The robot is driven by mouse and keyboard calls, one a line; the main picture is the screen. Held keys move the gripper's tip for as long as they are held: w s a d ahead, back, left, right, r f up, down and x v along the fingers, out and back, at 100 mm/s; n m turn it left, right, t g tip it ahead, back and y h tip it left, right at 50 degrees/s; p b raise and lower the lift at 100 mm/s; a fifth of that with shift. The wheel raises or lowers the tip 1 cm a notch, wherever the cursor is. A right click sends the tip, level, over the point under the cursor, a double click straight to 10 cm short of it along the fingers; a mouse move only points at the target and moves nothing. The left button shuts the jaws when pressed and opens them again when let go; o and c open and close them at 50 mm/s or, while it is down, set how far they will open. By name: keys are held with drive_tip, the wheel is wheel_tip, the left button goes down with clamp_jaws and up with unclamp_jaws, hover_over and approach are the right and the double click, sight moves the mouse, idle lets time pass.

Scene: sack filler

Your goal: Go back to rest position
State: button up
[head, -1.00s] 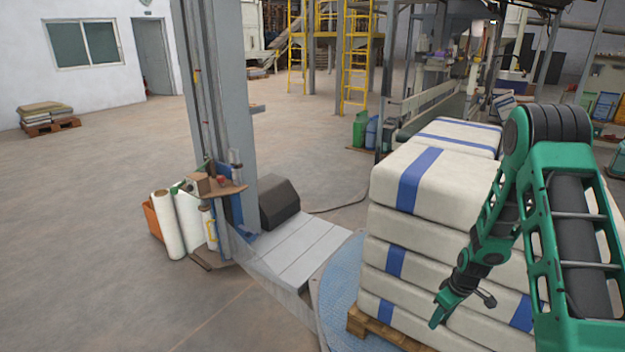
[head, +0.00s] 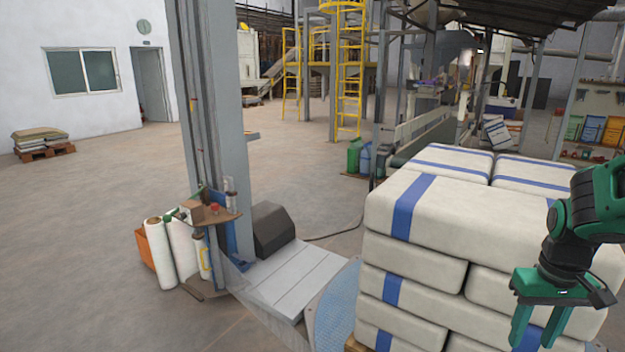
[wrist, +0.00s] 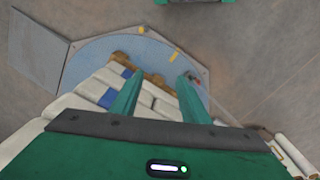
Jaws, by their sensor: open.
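My gripper (head: 535,335) is green with a dark wrist and hangs at the lower right of the head view, in front of the stacked sacks. Its two fingers point down, apart, with nothing seen between them. In the wrist view my gripper (wrist: 160,92) shows two spread green fingers over the pallet edge and the turntable. The stack of white sacks with blue bands (head: 470,215) stands in several layers on the round blue turntable (head: 335,300). The sacks (wrist: 85,95) also show at the left in the wrist view.
A tall grey column (head: 215,130) stands left of the stack, with white film rolls (head: 180,250) and an orange bin (head: 150,250) at its foot. Open floor (head: 80,220) lies to the left. A yellow ladder (head: 348,80) stands behind.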

drive_tip(key=s+a+r+m, duration=0.1)
drive_tip(key=s+r+m, duration=0.1)
drive_tip(key=s, duration=0.5)
drive_tip(key=s+a+r+m, duration=0.2)
drive_tip(key=s+r, duration=0.1)
drive_tip(key=s, duration=0.4)
drive_tip(key=shift+y, duration=0.4)
drive_tip(key=shift+w+f, duration=0.25)
drive_tip(key=shift+w, duration=0.35)
drive_tip(key=shift+c, duration=0.4)
